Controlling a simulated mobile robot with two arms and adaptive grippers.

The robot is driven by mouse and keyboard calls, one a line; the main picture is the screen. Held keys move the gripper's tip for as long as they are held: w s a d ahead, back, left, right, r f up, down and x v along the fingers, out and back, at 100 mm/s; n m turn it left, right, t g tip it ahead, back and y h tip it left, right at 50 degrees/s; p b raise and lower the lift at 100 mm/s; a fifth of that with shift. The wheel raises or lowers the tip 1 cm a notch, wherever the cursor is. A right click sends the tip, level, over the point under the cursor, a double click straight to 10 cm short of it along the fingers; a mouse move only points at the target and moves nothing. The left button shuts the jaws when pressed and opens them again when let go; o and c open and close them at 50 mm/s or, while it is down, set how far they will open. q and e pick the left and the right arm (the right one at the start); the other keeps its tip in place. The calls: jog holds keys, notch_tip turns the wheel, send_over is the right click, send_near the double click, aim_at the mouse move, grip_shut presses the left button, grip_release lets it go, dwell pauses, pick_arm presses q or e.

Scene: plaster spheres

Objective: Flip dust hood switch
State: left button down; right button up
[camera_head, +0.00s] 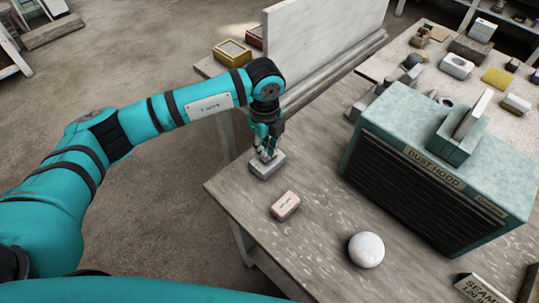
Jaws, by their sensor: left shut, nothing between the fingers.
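The dust hood (440,185) is a pale teal box with a dark slatted front and a "DUST HOOD" label, standing on the workbench at the right. Its switch (472,115) is a light upright paddle in a teal housing on top, tilted to the right. My left gripper (265,155) points down at the bench's left part, well to the left of the hood. Its fingers are shut right above a small grey block (267,165), with nothing visible held between them. I cannot tell whether the fingertips touch the block. My right gripper is out of view.
A pink block (285,205) and a white sphere (366,249) lie on the workbench (310,235) in front of the hood. A pale upright board (315,40) stands behind my left gripper. Several blocks and small items cover the back right. A "SEAM" labelled block (480,290) is at the lower right.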

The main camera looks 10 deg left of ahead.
aim_at(266, 159)
pick_arm(q)
jog(key=shift+f+b, duration=0.95)
jog(key=shift+f, duration=0.35)
dwell(0.4)
jog(key=shift+r, duration=0.1)
jog(key=shift+r+p, duration=2.25)
jog(key=shift+r, duration=1.25)
